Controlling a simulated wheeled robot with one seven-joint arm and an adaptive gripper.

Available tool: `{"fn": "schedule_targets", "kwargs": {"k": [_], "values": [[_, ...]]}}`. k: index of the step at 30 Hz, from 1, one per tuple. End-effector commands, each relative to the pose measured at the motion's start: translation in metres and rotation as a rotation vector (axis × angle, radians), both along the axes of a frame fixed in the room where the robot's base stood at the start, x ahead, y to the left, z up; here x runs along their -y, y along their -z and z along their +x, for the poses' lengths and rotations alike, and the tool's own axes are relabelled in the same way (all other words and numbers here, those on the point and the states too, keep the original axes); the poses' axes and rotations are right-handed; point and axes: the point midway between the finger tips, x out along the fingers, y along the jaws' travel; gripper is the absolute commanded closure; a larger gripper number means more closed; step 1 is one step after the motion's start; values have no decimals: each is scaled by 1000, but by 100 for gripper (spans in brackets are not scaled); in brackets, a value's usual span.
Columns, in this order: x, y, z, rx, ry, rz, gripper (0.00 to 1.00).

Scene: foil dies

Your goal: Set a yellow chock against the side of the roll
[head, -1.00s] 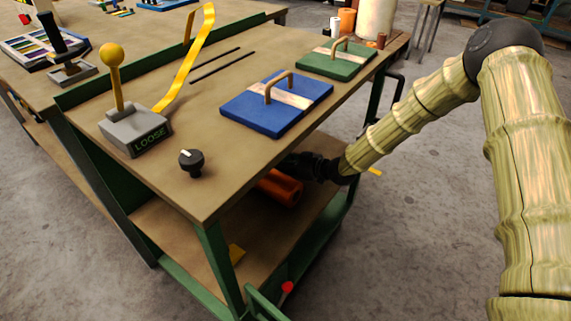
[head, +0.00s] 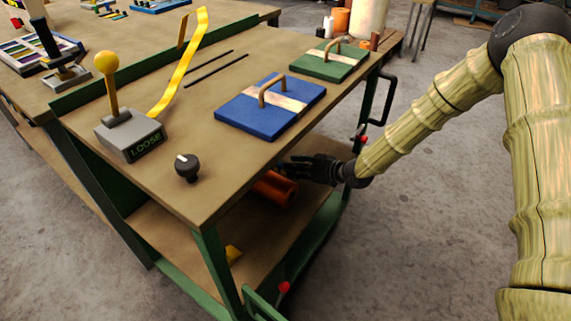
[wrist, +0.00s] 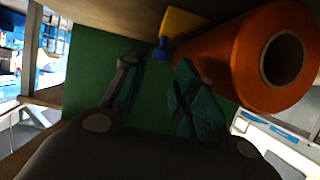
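The orange roll (head: 276,188) lies on the lower shelf, partly hidden under the tabletop. In the wrist view the roll (wrist: 285,60) is at upper right, its hollow end facing me. A yellow chock (wrist: 183,21) with a small blue part (wrist: 161,48) shows at top centre, close to the roll's left side in the picture; I cannot tell whether they touch. A yellow piece (head: 233,254) also shows on the lower shelf in the head view, mostly hidden. My gripper (head: 290,170) reaches in under the tabletop. In the wrist view my gripper (wrist: 160,62) is open and empty, its fingers apart.
The tabletop (head: 200,120) is close above my gripper. A green leg (head: 215,265) stands at the near corner. On top are a blue pad (head: 255,118), a green pad (head: 325,68), a black knob (head: 187,169) and a grey lever box marked LOOSE (head: 122,133).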

Motion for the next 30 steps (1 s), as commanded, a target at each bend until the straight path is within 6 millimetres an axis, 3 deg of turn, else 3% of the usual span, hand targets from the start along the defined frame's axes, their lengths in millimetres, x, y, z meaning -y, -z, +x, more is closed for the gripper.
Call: {"fn": "schedule_targets", "kwargs": {"k": [6,12,25,30], "values": [[27,-15,-18,0,1,0,72],[39,-20,-27,0,1,0,72],[41,-21,-30,-3,1,0,72],[39,-26,-42,-51,22,-3,72]]}}
